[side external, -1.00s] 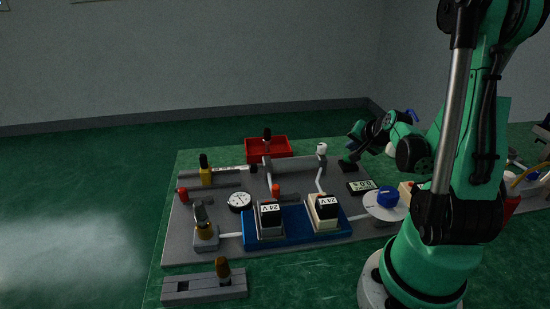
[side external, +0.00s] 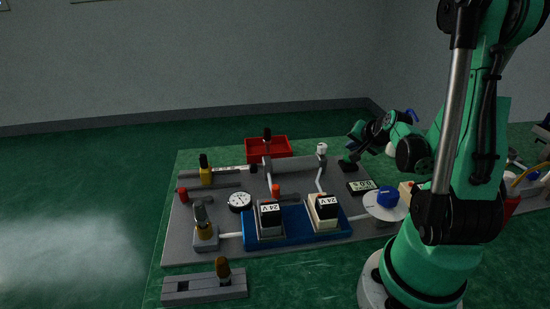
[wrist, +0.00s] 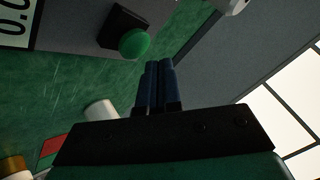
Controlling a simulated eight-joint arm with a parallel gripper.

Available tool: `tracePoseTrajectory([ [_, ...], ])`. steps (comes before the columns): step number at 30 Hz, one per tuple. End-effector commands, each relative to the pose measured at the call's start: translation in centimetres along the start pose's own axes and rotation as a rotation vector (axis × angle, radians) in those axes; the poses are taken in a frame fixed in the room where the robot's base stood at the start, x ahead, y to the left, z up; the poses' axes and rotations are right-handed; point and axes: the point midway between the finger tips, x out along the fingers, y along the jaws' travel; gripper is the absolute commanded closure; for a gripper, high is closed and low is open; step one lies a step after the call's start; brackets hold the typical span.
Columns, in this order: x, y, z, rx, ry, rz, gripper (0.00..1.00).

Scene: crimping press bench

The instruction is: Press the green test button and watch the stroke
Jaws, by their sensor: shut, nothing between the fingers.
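The green test button (wrist: 134,43) is a round domed cap on a black housing (wrist: 114,24) in the wrist view. My gripper (wrist: 159,65) points up in that view with its two dark blue fingers shut together and empty. Its fingertips lie just right of and below the button in the picture, apart from it. In the side view my gripper (side external: 350,152) is at the back right of the grey board, low over it. The button itself is too small and too close to the gripper to tell clearly there.
A digital display (side external: 362,186) and a blue knob on a pale disc (side external: 387,199) stand nearby. A blue base (side external: 292,236) with two 24 V blocks is at the front. A red tray (side external: 284,150), a dial gauge (side external: 240,200) and several levers occupy the board's left and back.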

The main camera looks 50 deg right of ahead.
Motion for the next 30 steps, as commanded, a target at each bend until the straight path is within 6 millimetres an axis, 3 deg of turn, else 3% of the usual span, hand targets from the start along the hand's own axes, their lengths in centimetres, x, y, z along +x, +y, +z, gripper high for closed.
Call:
tracePoseTrajectory([
  [15,-0.1,-0.1,-0.1,0.000,-0.001,0.001,1.00],
  [30,-3.2,-2.3,-2.3,0.000,-0.002,0.001,1.00],
])
